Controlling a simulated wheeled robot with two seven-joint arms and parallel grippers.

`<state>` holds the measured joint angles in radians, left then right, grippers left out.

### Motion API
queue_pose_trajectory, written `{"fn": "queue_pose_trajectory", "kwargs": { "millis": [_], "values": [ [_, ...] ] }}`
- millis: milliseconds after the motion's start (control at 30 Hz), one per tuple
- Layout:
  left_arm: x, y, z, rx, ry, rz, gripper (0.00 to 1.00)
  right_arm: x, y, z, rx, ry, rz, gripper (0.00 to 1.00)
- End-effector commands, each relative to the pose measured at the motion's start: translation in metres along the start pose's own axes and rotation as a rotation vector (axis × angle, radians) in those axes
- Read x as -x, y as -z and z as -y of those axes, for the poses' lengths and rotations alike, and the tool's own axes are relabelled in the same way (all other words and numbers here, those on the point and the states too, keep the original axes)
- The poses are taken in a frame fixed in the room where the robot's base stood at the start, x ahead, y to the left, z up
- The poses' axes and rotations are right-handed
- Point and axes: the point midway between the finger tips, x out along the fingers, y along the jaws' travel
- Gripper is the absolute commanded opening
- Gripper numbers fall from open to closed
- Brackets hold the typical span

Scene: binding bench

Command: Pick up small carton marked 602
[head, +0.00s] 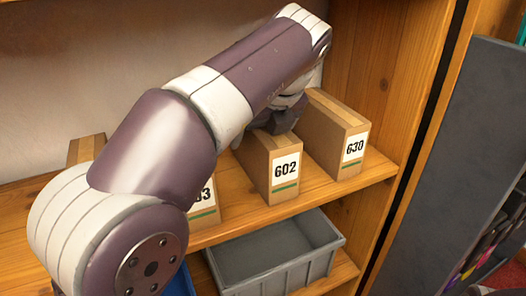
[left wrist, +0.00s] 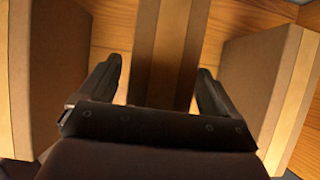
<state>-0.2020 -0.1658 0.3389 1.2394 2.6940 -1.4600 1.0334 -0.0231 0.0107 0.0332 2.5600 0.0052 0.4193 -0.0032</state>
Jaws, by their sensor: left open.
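The small carton marked 602 (head: 285,172) stands upright on the wooden shelf, its label and green stripe facing out. My left gripper (head: 279,121) is at its top, with the arm reaching over from the left. In the left wrist view the gripper (left wrist: 160,70) is open, with one finger on each side of a narrow carton (left wrist: 172,35), which fits carton 602. Gaps show between the fingers and its sides. The far part of the gripper is hidden by my arm in the head view. My right gripper does not show.
Carton 630 (head: 340,135) stands to the right of 602. Another carton (head: 203,199), its number partly hidden by my arm, stands to the left. A carton top (head: 86,149) shows farther left. A grey bin (head: 318,262) sits below the shelf (head: 245,226). Neighbouring cartons flank the gripper closely.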

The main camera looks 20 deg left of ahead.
Motion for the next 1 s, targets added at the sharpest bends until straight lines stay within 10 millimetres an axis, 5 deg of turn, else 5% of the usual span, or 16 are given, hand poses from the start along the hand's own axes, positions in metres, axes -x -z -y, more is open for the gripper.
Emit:
{"fn": "queue_pose_trajectory", "kwargs": {
  "millis": [700, 900, 1000],
  "values": [
    [-0.0042, 0.0028, -0.0001, 0.0, -0.001, 0.0, 0.92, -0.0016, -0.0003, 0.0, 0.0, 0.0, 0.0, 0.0],
    [-0.0042, 0.0028, 0.0, 0.0, -0.001, 0.0, 0.28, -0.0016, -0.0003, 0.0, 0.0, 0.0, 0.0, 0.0],
    [-0.0038, 0.0026, 0.0, 0.001, 0.0, 0.0, 0.28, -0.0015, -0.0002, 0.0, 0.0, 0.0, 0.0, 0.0]
  ]
}}
